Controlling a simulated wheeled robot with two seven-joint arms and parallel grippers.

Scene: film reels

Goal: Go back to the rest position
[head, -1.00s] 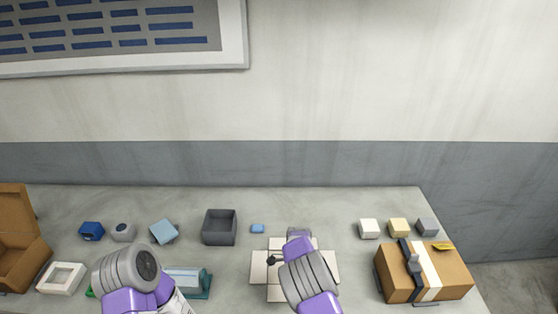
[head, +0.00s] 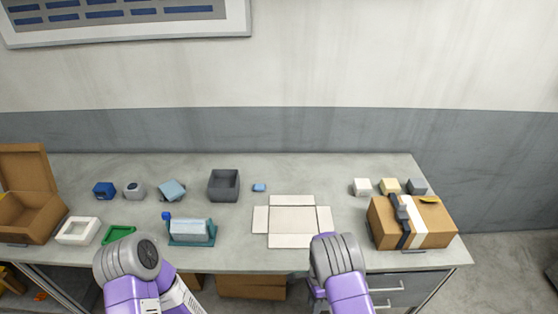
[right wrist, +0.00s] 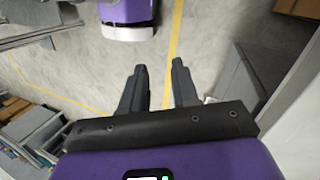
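My left arm comes up at the lower left of the head view, in front of the table's near edge; its gripper is hidden behind the arm. My right arm stands at the lower right of the head view, also by the near edge, and its gripper is hidden there. In the right wrist view my right gripper (right wrist: 158,85) is open, its two dark fingers apart with nothing between them. It points at the grey floor with yellow lines.
The grey table (head: 310,167) holds a flat cream box blank (head: 292,220), a taped cardboard box (head: 431,225), a dark grey bin (head: 223,186), a teal holder (head: 190,232), a white frame (head: 77,231) and an open brown box (head: 27,212). Cardboard boxes (head: 252,286) sit below.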

